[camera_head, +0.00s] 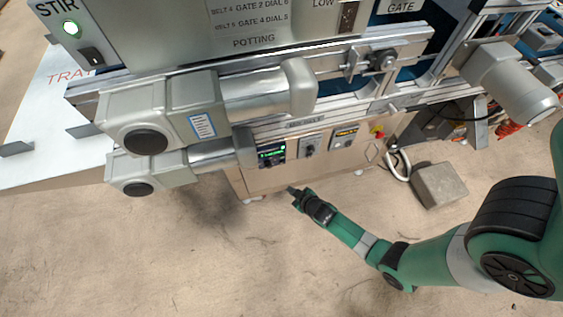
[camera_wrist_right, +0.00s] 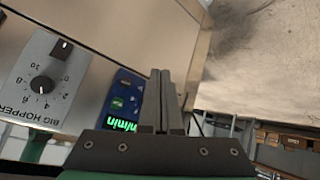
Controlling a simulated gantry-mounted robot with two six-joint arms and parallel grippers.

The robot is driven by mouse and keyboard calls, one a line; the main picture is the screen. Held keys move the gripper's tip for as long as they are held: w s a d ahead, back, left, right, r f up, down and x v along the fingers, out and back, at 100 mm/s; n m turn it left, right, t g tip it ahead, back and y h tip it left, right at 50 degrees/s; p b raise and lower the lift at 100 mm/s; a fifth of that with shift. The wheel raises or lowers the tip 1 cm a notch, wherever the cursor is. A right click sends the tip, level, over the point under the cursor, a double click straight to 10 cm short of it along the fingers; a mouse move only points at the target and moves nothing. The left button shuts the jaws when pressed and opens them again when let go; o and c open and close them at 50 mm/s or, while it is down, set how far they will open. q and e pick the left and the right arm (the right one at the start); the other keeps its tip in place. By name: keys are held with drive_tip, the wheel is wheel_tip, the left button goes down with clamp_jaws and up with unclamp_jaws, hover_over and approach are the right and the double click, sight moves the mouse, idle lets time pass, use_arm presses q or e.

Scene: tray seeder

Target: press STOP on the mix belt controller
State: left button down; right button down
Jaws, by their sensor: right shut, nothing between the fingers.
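The belt controller (camera_head: 271,153) is a small dark blue unit with a lit green display, at the left end of the low front panel under the machine in the head view. In the right wrist view the blue controller (camera_wrist_right: 123,92) shows a green button and part of a green readout ending in "m/min". A STOP marking cannot be read in either view. My right gripper (camera_head: 293,190) is shut and empty, just below and right of the controller in the head view. In the wrist view its closed fingers (camera_wrist_right: 166,72) stand beside the controller and hide part of it. My left gripper is not in view.
A grey "BIG HOPPER" dial plate (camera_wrist_right: 45,80) sits beside the controller. A red button on yellow (camera_head: 377,131) is further right on the panel. Two grey motors (camera_head: 160,108) overhang the panel's left. A grey block (camera_head: 438,186) lies on the floor. The floor in front is clear.

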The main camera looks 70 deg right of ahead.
sight(282, 162)
drive_tip(key=w+d+b, duration=0.2)
drive_tip(key=w+d, duration=0.3)
drive_tip(key=d, duration=0.2)
drive_tip(key=shift+w, duration=0.35)
drive_tip(key=shift+w+d, duration=0.1)
idle(1.8)
drive_tip(key=shift+w+d, duration=0.2)
drive_tip(key=shift+d, duration=0.05)
drive_tip(key=shift+w+d+b, duration=0.2)
drive_tip(key=shift+d+b, duration=0.05)
drive_tip(key=shift+b, duration=0.25)
idle(0.4)
idle(0.3)
drive_tip(key=shift+s+a+p, duration=0.5)
drive_tip(key=shift+a, duration=0.1)
